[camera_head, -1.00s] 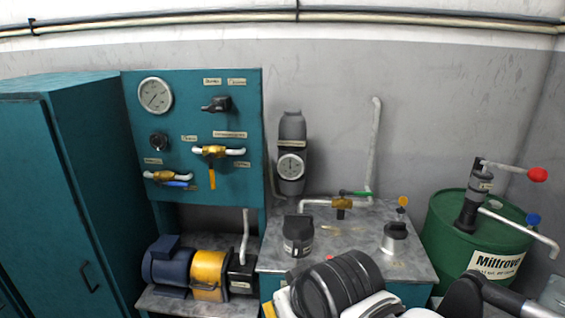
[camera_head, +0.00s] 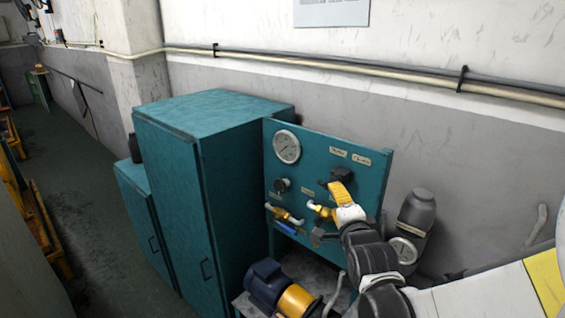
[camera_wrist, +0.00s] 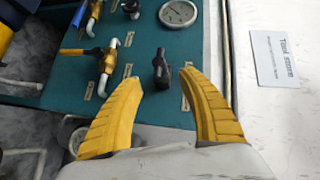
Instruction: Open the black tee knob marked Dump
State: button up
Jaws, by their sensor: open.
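A black tee knob (camera_wrist: 161,68) sticks out from the teal panel (camera_wrist: 149,108). In the wrist view it stands between and just beyond the tips of my gripper (camera_wrist: 160,80). The two yellow fingers are spread wide, with nothing held. In the head view, the knob (camera_head: 342,175) shows behind a yellow finger at the panel's upper middle, partly hidden by my gripper. Small labels sit near the knob, but their words are too small to read. I cannot tell whether a finger touches the knob.
A pressure gauge (camera_head: 286,146), a small round black knob (camera_head: 282,185) and a brass valve with a blue handle (camera_head: 285,216) share the panel. A teal cabinet (camera_head: 205,180) stands to the left. A blue and yellow motor (camera_head: 268,283) sits below. A grey cylinder with a gauge (camera_head: 418,212) is at right.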

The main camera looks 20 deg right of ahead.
aim_at(328, 183)
jog(key=x, duration=1)
jog(key=shift+f, duration=0.2)
jog(key=shift+a, duration=0.1)
grip_shut()
